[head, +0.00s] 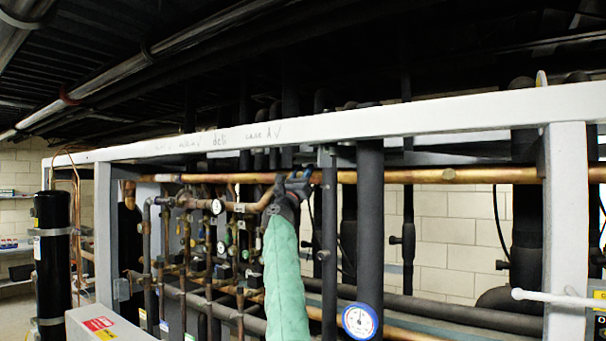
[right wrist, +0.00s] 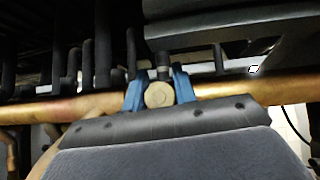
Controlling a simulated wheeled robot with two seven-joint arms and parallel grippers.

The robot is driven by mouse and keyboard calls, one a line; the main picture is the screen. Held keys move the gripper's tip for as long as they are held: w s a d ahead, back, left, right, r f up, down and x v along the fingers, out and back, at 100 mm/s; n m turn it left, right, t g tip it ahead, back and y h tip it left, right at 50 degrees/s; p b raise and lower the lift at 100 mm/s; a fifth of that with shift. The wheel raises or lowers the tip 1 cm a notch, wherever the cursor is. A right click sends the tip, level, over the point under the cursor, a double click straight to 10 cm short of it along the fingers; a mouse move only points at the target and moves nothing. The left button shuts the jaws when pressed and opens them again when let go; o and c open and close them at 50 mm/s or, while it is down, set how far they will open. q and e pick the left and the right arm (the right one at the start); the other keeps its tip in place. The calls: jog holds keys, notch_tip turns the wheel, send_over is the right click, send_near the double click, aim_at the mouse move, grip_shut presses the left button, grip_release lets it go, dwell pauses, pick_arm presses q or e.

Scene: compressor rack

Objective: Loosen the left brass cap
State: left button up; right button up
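The brass cap (right wrist: 159,94) shows in the right wrist view as a round, pale brass face in front of the copper pipe (right wrist: 235,88). My right gripper (right wrist: 159,88) has one blue finger on each side of it, and both appear to touch its sides. In the head view my right gripper (head: 293,184) is up at the horizontal copper pipe (head: 400,176), under the grey beam. The cap is hidden there behind the gripper. My left gripper is not in view.
A grey frame beam (head: 400,118) runs just above the gripper. A dark vertical pipe (head: 369,220) stands close on its right, with a blue-rimmed gauge (head: 359,321) low down. Several thin copper pipes and valves crowd the left. A black cylinder (head: 52,250) stands far left.

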jog(key=o, duration=0.4)
jog(key=shift+a, duration=0.1)
jog(key=shift+c, duration=0.2)
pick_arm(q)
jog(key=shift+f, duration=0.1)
pick_arm(e)
jog(key=shift+f, duration=0.1)
jog(key=shift+s+f+b, duration=0.2)
jog(key=shift+f+b, duration=0.15)
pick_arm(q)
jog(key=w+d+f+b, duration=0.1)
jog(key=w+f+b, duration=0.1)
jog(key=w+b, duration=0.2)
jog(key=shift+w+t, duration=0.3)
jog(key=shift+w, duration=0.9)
pick_arm(e)
jog(key=v, duration=0.7)
jog(key=shift+a, duration=0.15)
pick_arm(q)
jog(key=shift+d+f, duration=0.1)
pick_arm(e)
jog(key=shift+r, duration=0.1)
